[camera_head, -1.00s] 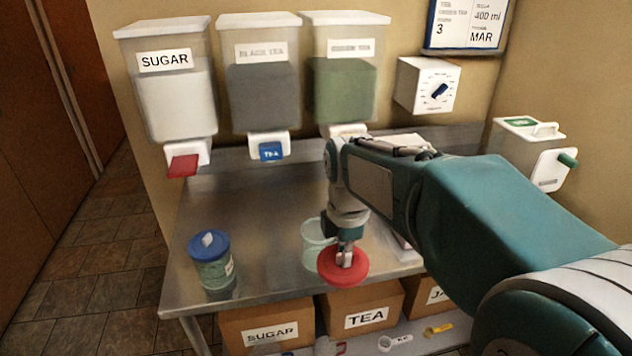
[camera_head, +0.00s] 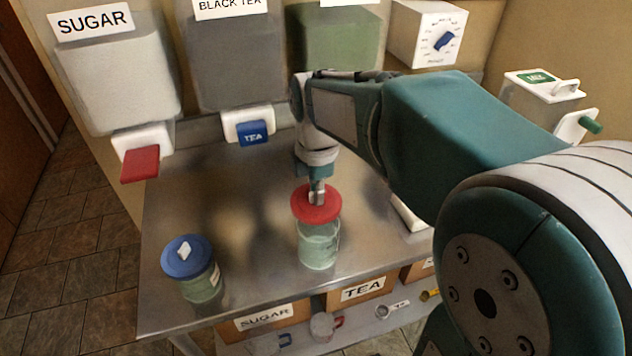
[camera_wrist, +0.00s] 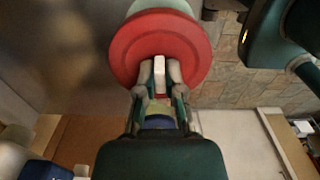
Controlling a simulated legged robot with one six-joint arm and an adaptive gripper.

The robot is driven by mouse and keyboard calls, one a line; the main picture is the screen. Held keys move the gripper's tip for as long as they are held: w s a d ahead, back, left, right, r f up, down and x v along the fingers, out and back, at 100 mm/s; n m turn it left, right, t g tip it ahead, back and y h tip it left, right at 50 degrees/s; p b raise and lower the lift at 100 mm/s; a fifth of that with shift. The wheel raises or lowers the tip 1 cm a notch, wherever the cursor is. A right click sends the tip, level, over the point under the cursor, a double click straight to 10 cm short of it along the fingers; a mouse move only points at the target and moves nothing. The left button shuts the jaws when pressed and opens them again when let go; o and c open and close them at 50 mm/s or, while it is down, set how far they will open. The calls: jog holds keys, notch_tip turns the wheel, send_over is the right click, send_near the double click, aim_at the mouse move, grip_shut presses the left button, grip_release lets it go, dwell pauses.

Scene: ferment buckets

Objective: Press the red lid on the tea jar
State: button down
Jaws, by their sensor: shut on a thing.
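The red lid (camera_head: 312,206) is in my gripper (camera_head: 317,192), which is shut on the lid's small white handle (camera_wrist: 160,74). The lid is over the mouth of a pale green glass jar (camera_head: 319,248) on the metal table. In the head view the lid overlaps the jar's top, and I cannot tell if they touch. In the wrist view the jar's pale rim (camera_wrist: 162,6) shows past the lid's far edge, and the lid (camera_wrist: 135,45) hides the rest. I see no readable label on this jar.
A jar with a blue lid (camera_head: 187,257) stands at the left of the metal table (camera_head: 245,270). Dispensers with a red lever (camera_head: 140,164) and a blue TEA lever (camera_head: 252,133) hang behind. Boxes marked SUGAR (camera_head: 264,318) and TEA (camera_head: 362,288) sit below. Table between the jars is clear.

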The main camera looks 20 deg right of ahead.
jog(key=shift+a+f, duration=0.15)
jog(key=shift+f, duration=2.5)
jog(key=shift+d+r, duration=0.15)
jog(key=shift+d, duration=0.2)
jog(key=shift+f, duration=0.2)
jog(key=c, duration=0.7)
grip_release()
